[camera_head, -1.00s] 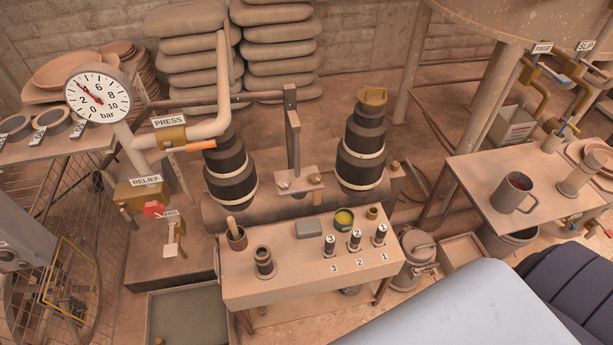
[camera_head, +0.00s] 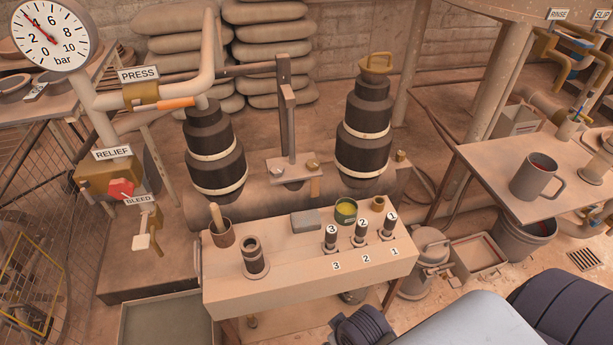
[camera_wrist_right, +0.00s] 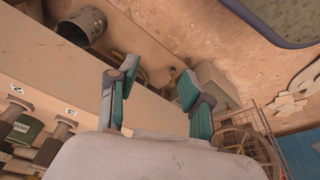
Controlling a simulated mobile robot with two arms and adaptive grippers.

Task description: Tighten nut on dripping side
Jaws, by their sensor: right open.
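Two small nut-like pieces, a grey one (camera_head: 278,171) and a brass one (camera_head: 312,166), sit on the plate (camera_head: 293,174) at the foot of the upright lever, between two black banded cylinders (camera_head: 212,150) (camera_head: 363,135). I cannot make out drips on either side. Several black-topped numbered tools (camera_head: 331,238) stand upright in the pale bench. My right gripper (camera_wrist_right: 158,76) is open and empty in the right wrist view, its two teal fingers apart near the bench edge. The head view shows neither gripper.
The pale bench (camera_head: 300,283) also holds a cup with a handle (camera_head: 221,234), a dark cylinder (camera_head: 254,258), a grey block (camera_head: 306,222) and a green tin (camera_head: 345,211). The gauge (camera_head: 50,37) and red relief handle (camera_head: 121,189) stand left. A side table with a mug (camera_head: 532,178) stands right.

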